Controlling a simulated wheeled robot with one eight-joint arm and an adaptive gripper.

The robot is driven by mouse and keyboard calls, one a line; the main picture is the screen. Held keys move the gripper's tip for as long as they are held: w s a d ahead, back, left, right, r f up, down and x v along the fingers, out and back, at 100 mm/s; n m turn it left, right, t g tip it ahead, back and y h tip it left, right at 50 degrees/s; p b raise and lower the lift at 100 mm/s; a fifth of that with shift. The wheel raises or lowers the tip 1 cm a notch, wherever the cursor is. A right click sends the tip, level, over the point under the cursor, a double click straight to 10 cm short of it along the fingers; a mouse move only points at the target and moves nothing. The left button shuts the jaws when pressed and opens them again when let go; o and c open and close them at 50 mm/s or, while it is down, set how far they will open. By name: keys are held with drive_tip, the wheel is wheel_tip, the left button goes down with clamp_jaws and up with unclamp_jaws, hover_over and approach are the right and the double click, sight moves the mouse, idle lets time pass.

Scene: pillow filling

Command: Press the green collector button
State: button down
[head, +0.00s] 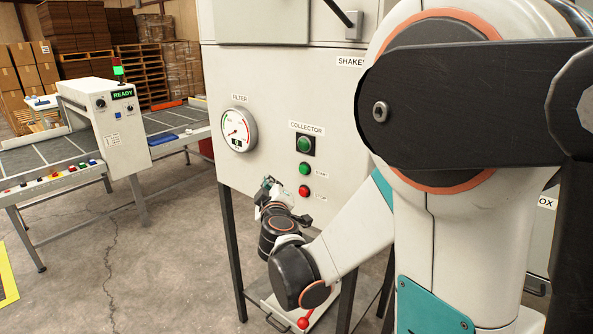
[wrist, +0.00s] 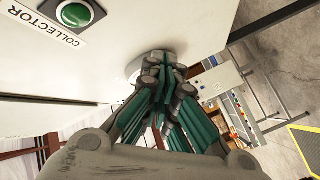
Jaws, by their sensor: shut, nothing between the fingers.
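The panel labelled COLLECTOR on the white cabinet has a large round green lamp or button (head: 305,144) in a black square. Below it are a smaller green START button (head: 304,169) and a red STOP button (head: 304,191). My gripper (head: 268,186) is below and left of these buttons, apart from them. In the wrist view the large green one (wrist: 75,14) and its label show at upper left, and my gripper's fingertips (wrist: 166,72) are together with nothing between them. The START and STOP buttons are not visible in the wrist view.
The round FILTER gauge (head: 238,129) is on the cabinet (head: 270,70), left of the buttons; its rim shows behind my fingers in the wrist view (wrist: 148,63). A conveyor (head: 50,155) with a READY display box (head: 108,125) stands at left. A red-knobbed lever (head: 303,322) is low down.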

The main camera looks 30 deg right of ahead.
sight(304, 169)
drive_tip(key=shift+d, duration=0.1)
drive_tip(key=w+d, duration=0.3)
drive_tip(key=d, duration=0.5)
drive_tip(key=shift+d, duration=0.2)
idle(1.5)
drive_tip(key=shift+w+d, duration=0.1)
drive_tip(key=shift+d, duration=0.15)
drive_tip(key=shift+w+d, duration=0.2)
drive_tip(key=shift+d, duration=0.3)
idle(0.8)
drive_tip(key=shift+s+a+b, duration=0.3)
drive_tip(key=shift+a, duration=0.6)
drive_tip(key=shift+a, duration=0.1)
